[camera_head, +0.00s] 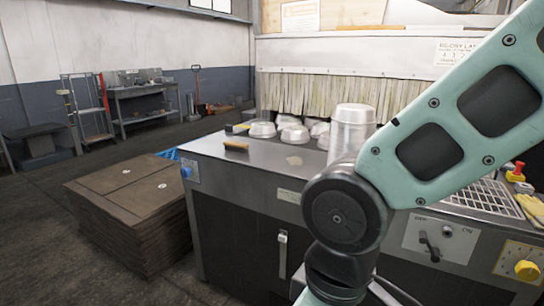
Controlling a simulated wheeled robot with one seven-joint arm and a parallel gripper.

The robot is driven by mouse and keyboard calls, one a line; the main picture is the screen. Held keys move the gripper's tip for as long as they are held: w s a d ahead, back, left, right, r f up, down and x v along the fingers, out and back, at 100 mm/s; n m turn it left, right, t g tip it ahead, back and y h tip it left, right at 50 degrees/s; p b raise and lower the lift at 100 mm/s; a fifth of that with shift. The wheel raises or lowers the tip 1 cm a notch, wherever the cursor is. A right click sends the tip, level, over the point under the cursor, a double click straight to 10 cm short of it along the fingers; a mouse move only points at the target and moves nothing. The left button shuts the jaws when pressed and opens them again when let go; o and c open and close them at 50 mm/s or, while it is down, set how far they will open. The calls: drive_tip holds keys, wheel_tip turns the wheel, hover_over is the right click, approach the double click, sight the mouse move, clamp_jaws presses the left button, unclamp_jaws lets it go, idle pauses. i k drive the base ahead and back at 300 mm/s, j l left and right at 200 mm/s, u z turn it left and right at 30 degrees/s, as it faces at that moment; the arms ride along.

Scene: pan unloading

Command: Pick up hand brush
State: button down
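A small brush-like thing with a dark top and yellowish lower part (236,147) lies on the metal counter (205,150), near its front left edge. It looks like the hand brush, but it is too small to be sure. A second small dark and yellow thing (238,129) lies just behind it, beside the pans. My arm crosses the right side of the picture, its elbow in front of the counter. My gripper is out of view below the picture, and nothing touches the brush-like thing.
Several shiny metal pans (262,130) and a tall metal container (351,130) stand on the counter, before a strip curtain (300,94). A stack of brown boards (130,205) stands left of the counter. Open floor (35,235) lies at far left.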

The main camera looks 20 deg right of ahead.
sight(237, 147)
drive_tip(key=i+j+u, duration=0.25)
drive_tip(key=i, duration=0.25)
drive_tip(key=i+u, duration=0.2)
drive_tip(key=i, duration=0.35)
drive_tip(key=i+z, duration=0.2)
drive_tip(key=i, duration=0.2)
drive_tip(key=i+j+z, duration=0.25)
drive_tip(key=i, duration=0.15)
